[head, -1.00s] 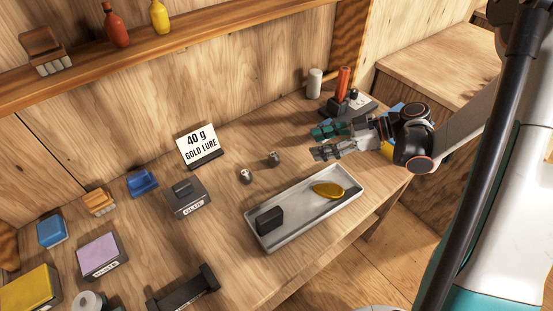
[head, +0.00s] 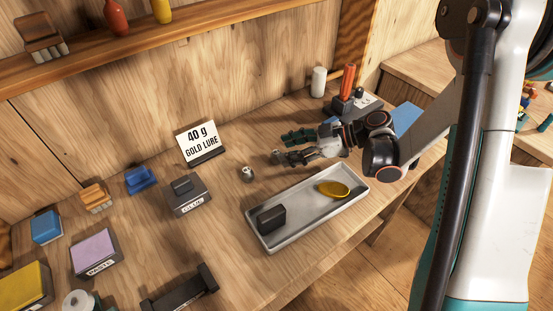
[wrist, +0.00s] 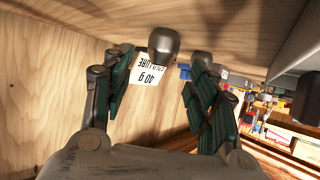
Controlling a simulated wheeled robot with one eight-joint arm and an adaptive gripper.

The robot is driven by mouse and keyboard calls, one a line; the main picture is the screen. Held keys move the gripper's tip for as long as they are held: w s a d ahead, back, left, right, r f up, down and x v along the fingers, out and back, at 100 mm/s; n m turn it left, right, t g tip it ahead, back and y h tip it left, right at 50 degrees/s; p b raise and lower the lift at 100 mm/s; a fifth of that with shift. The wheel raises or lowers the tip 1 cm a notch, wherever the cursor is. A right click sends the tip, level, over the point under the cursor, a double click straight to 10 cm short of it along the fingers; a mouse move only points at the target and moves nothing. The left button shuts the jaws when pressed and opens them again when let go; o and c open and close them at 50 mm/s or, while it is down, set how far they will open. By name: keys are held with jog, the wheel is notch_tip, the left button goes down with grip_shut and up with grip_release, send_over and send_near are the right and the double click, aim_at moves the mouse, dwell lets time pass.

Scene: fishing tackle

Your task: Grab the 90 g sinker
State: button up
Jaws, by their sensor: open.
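A small grey metal sinker (head: 247,173) stands on the bench left of my gripper. A second grey sinker, seen earlier a little to its right, is now mostly hidden at my lower fingertip in the head view. My gripper (head: 282,147) is open and empty, its fingers pointing left. In the wrist view, a dark grey sinker (wrist: 163,42) shows between and beyond the spread fingers. A smaller grey shape (wrist: 200,61) at the right fingertip looks like the other sinker. No weight marking is readable on either, so I cannot tell which is 90 g.
A pale tray (head: 331,206) holding a gold lure (head: 333,189) and a dark block (head: 271,219) lies in front of my gripper. A sign (head: 198,143) reading "40 g GOLD LURE" stands behind the sinkers. A white cylinder (head: 318,81) and an orange item (head: 347,80) stand beyond my gripper.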

aim_at(277, 152)
jog(key=b+x, duration=0.1)
jog(key=x, duration=0.2)
jog(key=shift+f, duration=0.1)
grip_shut()
